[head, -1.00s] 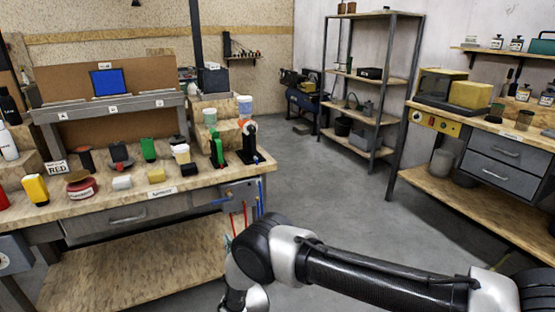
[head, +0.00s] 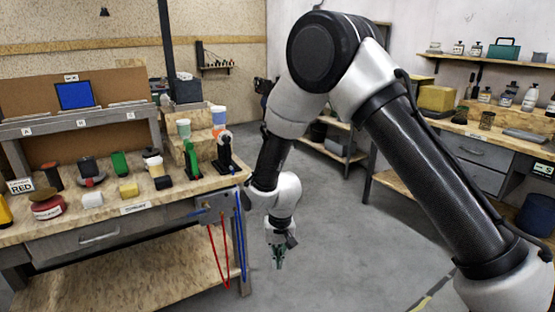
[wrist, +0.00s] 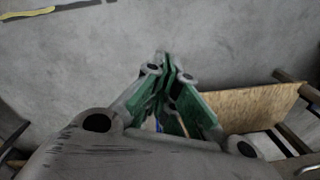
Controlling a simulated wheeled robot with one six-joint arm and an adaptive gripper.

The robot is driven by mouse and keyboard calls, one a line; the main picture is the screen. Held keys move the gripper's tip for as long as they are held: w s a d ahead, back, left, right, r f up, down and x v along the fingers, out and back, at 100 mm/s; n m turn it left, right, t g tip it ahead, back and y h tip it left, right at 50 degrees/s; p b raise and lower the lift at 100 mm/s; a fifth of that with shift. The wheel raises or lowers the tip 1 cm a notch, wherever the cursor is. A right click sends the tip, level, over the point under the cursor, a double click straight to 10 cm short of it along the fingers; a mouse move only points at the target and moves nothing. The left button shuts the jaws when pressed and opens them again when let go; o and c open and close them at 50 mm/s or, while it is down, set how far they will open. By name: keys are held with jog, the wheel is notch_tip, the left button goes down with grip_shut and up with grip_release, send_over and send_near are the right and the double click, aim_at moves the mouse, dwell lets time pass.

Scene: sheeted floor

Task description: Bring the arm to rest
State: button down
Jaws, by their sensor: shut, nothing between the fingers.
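My gripper (head: 278,257) hangs below my bent arm in the head view, pointing down over the grey floor to the right of the left workbench. In the wrist view my gripper (wrist: 166,62) has its green-padded fingers shut together at the tips, with nothing between them. The arm's elbow is raised high in the middle of the head view and hides part of the shelf and back wall.
The left workbench (head: 130,208) carries several small items and has red and blue cables hanging at its right end. A metal shelf (head: 335,147) stands behind my arm. A right bench (head: 480,135) has drawers. Grey floor (head: 340,240) lies open between them.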

jog(key=s+d+r+t, duration=0.1)
jog(key=s+d+r, duration=0.6)
jog(key=d+r, duration=0.5)
jog(key=s+d+r+m+t, duration=0.1)
jog(key=s+d+r+t, duration=0.1)
jog(key=s+d+r, duration=0.5)
jog(key=s+d+r+t, duration=0.1)
jog(key=s+d+r, duration=0.5)
jog(key=d+r, duration=1)
jog(key=shift+s+d+r+m+t+h, duration=0.3)
jog(key=shift+s+d+r+m+h, duration=0.1)
jog(key=shift+d, duration=0.35)
